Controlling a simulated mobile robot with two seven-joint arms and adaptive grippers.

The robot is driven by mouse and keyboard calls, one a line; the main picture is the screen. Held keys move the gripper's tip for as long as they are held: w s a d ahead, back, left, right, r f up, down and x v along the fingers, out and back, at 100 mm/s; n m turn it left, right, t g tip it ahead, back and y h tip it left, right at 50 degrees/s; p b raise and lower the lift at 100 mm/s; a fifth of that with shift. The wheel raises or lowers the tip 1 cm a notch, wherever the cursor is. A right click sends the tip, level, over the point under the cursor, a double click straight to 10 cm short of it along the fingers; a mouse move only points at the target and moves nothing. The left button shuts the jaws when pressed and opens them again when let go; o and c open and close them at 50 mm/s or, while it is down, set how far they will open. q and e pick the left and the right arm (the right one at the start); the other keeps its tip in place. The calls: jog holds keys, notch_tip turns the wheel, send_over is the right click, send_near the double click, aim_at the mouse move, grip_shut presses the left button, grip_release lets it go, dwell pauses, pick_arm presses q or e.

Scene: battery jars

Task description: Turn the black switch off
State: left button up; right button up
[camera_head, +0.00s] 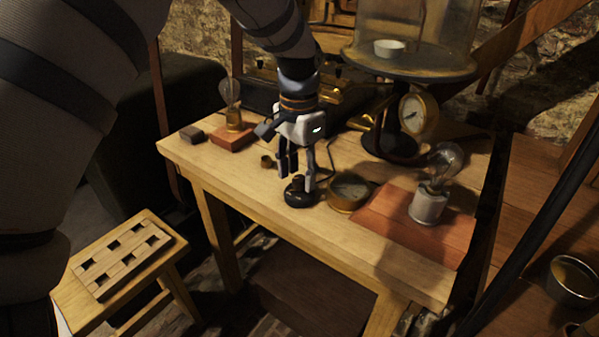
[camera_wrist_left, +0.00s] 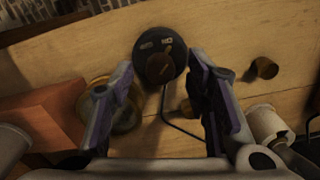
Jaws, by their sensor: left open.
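The black switch (camera_head: 299,195) is a small round black base with a dark knob on the wooden table (camera_head: 226,191), close to its front edge. In the left wrist view the switch (camera_wrist_left: 160,55) lies ahead of the fingers, roughly centred between them, with two small metal contacts on it. My left gripper (camera_head: 295,185) points down over the switch. It also shows in the left wrist view (camera_wrist_left: 165,98), with its two fingers apart and nothing held. The fingers partly hide the switch in the head view. I cannot tell whether they touch it. My right gripper is not in view.
A round brass gauge (camera_head: 348,191) stands just right of the switch. A bulb in a white holder (camera_head: 428,204) stands on a red-brown board (camera_head: 395,225). Another bulb (camera_head: 232,105) stands at the back left. A small brass piece (camera_head: 266,161) lies left of the gripper.

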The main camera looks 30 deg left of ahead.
pick_arm(q)
jog(key=shift+f, duration=0.35)
jog(key=shift+c, duration=0.3)
grip_shut()
